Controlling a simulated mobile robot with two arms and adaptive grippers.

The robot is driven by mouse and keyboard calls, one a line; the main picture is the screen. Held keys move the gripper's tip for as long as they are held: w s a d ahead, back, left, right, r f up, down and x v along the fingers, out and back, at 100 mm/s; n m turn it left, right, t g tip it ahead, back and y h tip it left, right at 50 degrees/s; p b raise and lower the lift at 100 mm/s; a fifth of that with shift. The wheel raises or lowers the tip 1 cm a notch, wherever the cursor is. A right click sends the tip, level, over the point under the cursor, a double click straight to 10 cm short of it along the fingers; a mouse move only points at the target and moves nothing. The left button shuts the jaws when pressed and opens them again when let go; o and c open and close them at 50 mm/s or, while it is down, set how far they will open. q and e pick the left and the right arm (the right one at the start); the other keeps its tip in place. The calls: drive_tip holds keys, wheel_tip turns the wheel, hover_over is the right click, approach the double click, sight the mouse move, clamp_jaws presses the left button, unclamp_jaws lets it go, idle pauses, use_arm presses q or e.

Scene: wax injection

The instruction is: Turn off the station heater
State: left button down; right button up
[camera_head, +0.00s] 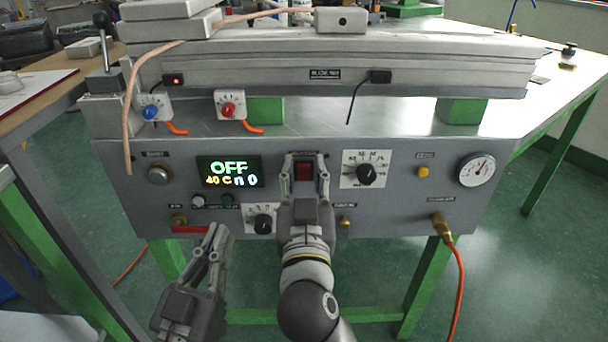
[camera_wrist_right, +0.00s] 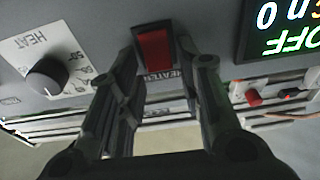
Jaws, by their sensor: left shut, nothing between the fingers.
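The red heater switch (camera_head: 303,171) sits in a dark frame on the grey front panel of the station. In the right wrist view the red switch (camera_wrist_right: 153,50) is labelled HEATER. The display (camera_head: 230,171) left of it reads OFF in green, with smaller yellow and blue characters below. My right gripper (camera_head: 305,165) is open at the panel, its fingers on either side of the switch; I cannot tell whether they touch it. My right fingers also flank the switch in the wrist view (camera_wrist_right: 163,55). My left gripper (camera_head: 218,233) is shut and empty, lower left, in front of the panel.
A black heat dial (camera_head: 366,174) is close to the right of the switch. Another dial (camera_head: 263,219) is below left, near my right gripper. A pressure gauge (camera_head: 477,170), a yellow button (camera_head: 423,172) and an orange hose (camera_head: 459,280) are at the right.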

drive_tip(key=shift+o, duration=0.2)
drive_tip(key=s+f, duration=0.1)
drive_tip(key=s, duration=0.6)
drive_tip(key=shift+s+f, duration=0.15)
drive_tip(key=shift+s, duration=0.05)
drive_tip(key=shift+d, duration=0.1)
idle(0.4)
